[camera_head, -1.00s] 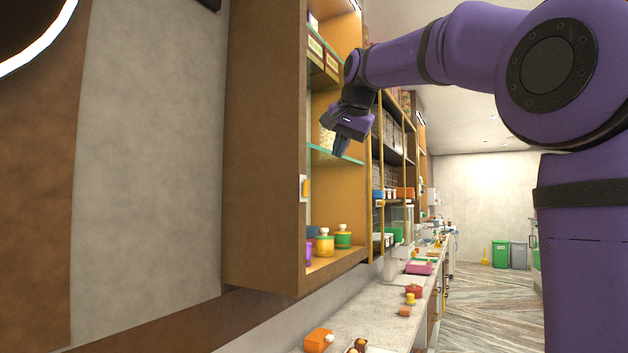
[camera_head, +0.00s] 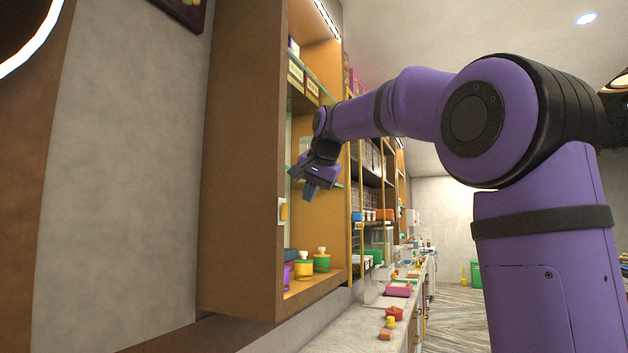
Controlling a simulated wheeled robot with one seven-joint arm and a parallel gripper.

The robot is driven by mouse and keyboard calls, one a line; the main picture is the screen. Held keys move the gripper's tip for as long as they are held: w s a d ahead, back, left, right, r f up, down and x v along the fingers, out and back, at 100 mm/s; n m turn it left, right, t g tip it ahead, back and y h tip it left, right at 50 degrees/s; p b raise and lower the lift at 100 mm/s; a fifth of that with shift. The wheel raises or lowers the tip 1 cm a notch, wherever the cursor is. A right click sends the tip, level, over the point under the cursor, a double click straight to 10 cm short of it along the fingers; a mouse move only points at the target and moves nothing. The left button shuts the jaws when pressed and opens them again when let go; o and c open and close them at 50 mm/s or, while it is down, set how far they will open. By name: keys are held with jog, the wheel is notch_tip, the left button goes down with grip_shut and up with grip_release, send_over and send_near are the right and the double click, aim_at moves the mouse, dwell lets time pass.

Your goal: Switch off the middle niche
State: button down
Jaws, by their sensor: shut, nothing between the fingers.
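The lit niche (camera_head: 328,272) nearest me is a wooden wall cabinet with glass shelves and a bright light strip at its top. A small white and orange switch (camera_head: 283,211) sits on its front left edge. My gripper (camera_head: 309,194) is shut and empty, in front of this niche at about the middle shelf. It is a little above and to the right of the switch and apart from it in the picture. Further niches (camera_head: 388,180) stand beyond, partly hidden by my arm. I cannot tell which niche is the middle one.
Jars with yellow, green and purple parts (camera_head: 321,260) stand on the niche floor. Boxes (camera_head: 297,75) sit on the upper shelf. Below runs a pale counter (camera_head: 345,335) with a red pot (camera_head: 394,313) and a pink box (camera_head: 399,289).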

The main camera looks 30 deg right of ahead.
aim_at(284, 212)
jog(key=w+a+f, duration=0.2)
jog(key=w, duration=0.3)
jog(key=shift+w, duration=0.2)
jog(key=shift+w+a+r, duration=0.1)
jog(key=shift+w+a, duration=0.1)
jog(key=shift+w, duration=0.05)
jog(key=shift+r, duration=0.1)
dwell(0.4)
jog(key=shift+r, duration=0.7)
